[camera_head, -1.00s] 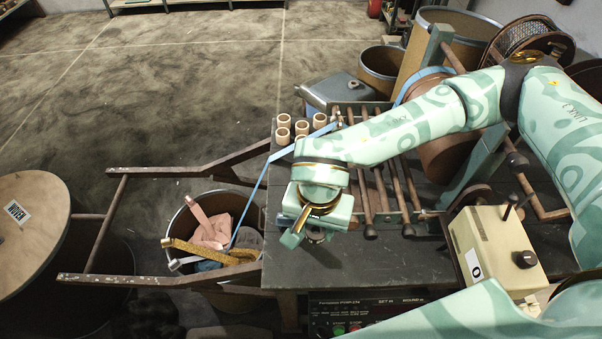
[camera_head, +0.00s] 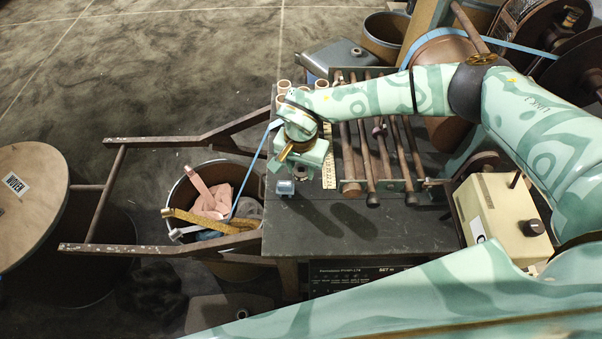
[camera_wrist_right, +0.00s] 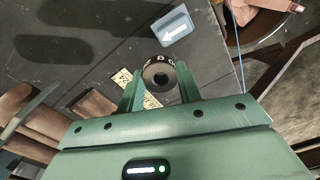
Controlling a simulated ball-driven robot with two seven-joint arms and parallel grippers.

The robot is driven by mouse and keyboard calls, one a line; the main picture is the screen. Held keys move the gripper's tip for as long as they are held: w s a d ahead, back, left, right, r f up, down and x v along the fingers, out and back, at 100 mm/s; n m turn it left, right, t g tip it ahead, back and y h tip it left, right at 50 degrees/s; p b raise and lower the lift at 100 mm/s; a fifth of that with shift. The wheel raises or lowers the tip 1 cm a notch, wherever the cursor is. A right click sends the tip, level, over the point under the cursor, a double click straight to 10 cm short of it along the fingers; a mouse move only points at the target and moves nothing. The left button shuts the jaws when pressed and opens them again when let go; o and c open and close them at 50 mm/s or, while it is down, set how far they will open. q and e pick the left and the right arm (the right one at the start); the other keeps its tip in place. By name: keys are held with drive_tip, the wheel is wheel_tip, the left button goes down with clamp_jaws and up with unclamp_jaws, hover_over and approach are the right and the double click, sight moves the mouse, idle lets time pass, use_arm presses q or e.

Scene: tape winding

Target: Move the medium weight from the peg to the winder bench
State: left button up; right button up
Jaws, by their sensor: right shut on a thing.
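My right gripper (camera_head: 302,164) is over the front left part of the dark winder bench (camera_head: 335,255). It is shut on a small dark round weight (camera_wrist_right: 158,72) with pale letters and a hole in its middle. The weight sits between the two green fingers in the right wrist view and shows just below the gripper in the head view (camera_head: 301,173). Its shadow falls on the bench, and I cannot tell how high it is above the top. I cannot make out the peg. My left gripper is not in view.
A small blue block (camera_head: 285,187) with a white arrow lies close to the gripper. A yellow ruler strip (camera_head: 329,168) and a rack of rods (camera_head: 372,165) are to the right. A cream control box (camera_head: 497,215) stands at the right edge. The bench's front middle is clear.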

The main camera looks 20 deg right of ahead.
sight(301, 174)
drive_tip(key=shift+w+f+b, duration=0.15)
drive_tip(key=shift+f+b, duration=0.15)
drive_tip(key=shift+f, duration=1.35)
drive_tip(key=shift+f, duration=0.2)
drive_tip(key=o, duration=1.1)
drive_tip(key=shift+r, duration=0.25)
wheel_tip(301, 174, up, 12)
drive_tip(key=p, duration=0.2)
